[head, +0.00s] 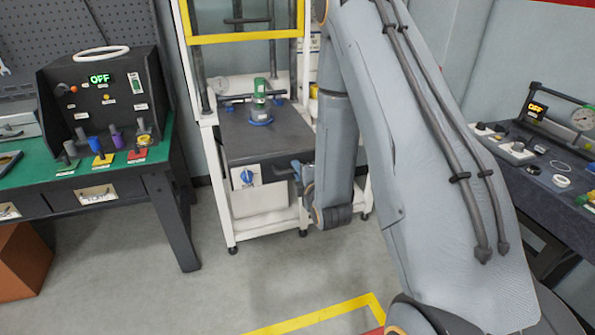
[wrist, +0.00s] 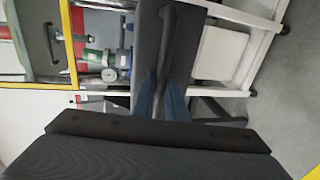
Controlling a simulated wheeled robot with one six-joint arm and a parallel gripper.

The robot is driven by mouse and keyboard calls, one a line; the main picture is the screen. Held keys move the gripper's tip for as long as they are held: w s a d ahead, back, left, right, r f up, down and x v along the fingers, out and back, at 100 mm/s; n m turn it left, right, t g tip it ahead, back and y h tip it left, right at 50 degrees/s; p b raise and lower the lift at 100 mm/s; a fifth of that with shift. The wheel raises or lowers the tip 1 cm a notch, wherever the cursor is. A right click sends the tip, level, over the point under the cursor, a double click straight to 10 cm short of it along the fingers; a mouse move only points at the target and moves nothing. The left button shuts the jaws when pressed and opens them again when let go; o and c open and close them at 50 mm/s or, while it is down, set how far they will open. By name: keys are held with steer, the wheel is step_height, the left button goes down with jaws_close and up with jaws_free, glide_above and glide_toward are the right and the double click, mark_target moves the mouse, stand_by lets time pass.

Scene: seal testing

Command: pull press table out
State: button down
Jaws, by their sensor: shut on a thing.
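The press table (head: 250,140) is a dark grey slab in the white press frame in the head view. A green cylinder (head: 259,90) on a blue round base stands upright on it. My gripper (head: 291,172) is at the table's front edge, right of centre, partly hidden by my own arm. In the wrist view the dark table front (wrist: 149,35) carries a dark bar handle (wrist: 170,42). My gripper's blue fingers (wrist: 161,95) are shut on the lower end of this handle. The exact contact is partly hidden between the fingers.
A yellow guard frame (head: 245,36) hangs above the press table. A green-topped bench (head: 100,167) with a control box stands left, and a dark bench (head: 545,185) with a gauge stands right. The grey floor (head: 260,270) in front of the press is clear.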

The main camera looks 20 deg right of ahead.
steer(key=shift+s+f, duration=0.15)
steer(key=shift+s, duration=0.1)
steer(key=c, duration=2)
jaws_free()
steer(key=shift+c, duration=0.2)
steer(key=b+v, duration=0.2)
steer(key=v, duration=0.6)
